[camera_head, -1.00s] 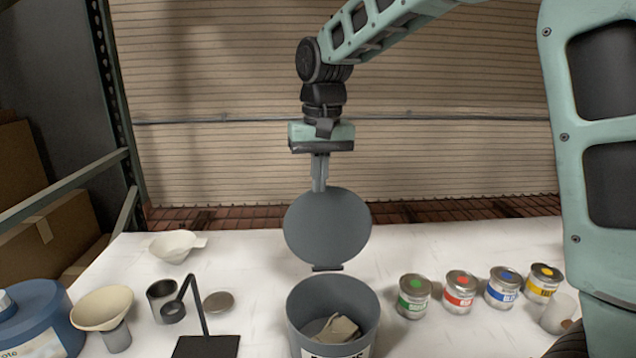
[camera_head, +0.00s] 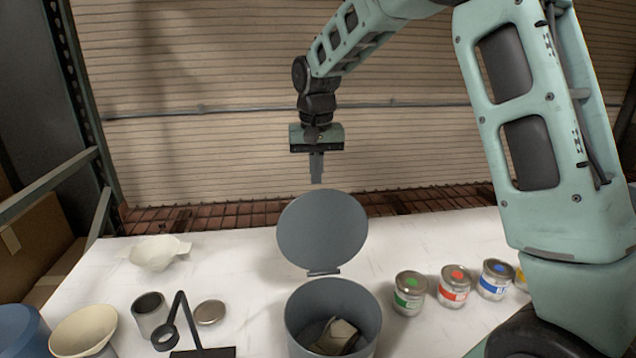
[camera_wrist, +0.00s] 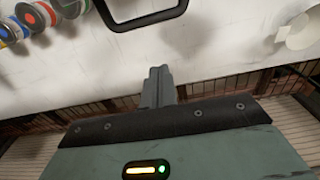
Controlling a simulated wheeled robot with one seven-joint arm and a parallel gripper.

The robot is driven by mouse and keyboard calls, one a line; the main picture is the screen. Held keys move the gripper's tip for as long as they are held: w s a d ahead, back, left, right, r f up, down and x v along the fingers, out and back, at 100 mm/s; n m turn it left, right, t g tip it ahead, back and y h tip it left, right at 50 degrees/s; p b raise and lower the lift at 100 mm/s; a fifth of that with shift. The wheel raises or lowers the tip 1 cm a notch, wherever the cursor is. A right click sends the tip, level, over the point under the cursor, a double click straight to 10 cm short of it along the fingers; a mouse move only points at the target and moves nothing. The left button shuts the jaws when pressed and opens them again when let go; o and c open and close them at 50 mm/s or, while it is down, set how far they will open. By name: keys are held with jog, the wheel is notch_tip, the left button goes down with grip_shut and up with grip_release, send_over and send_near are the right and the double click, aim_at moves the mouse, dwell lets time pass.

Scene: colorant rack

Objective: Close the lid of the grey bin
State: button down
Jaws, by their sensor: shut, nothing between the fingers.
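The grey bin (camera_head: 300,322) stands on the white table at the front middle, with crumpled pale waste inside. Its round grey lid (camera_head: 322,232) stands open and upright at the bin's back rim, on a dark hinge. My gripper (camera_head: 317,181) points down just above and apparently behind the lid's top edge; contact cannot be told. Its fingers are shut and empty. In the wrist view, the shut fingers (camera_wrist: 158,75) point toward the table, and part of a dark rim (camera_wrist: 140,12) shows ahead of them at the top.
Several paint cans (camera_head: 453,287) stand right of the bin. A black stand (camera_head: 184,320), a dark cup (camera_head: 150,314), a flat round lid (camera_head: 210,312) and pale funnels (camera_head: 160,252) are on the left. A slatted wall (camera_head: 230,140) is behind the table.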

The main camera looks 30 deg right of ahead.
jog(key=s+f+p, duration=0.1)
jog(key=s+a+f+p, duration=0.1)
jog(key=s, duration=0.1)
jog(key=shift+s+a+f+p, duration=0.1)
jog(key=shift+s+a+p, duration=0.1)
jog(key=shift+p, duration=0.15)
dwell(0.3)
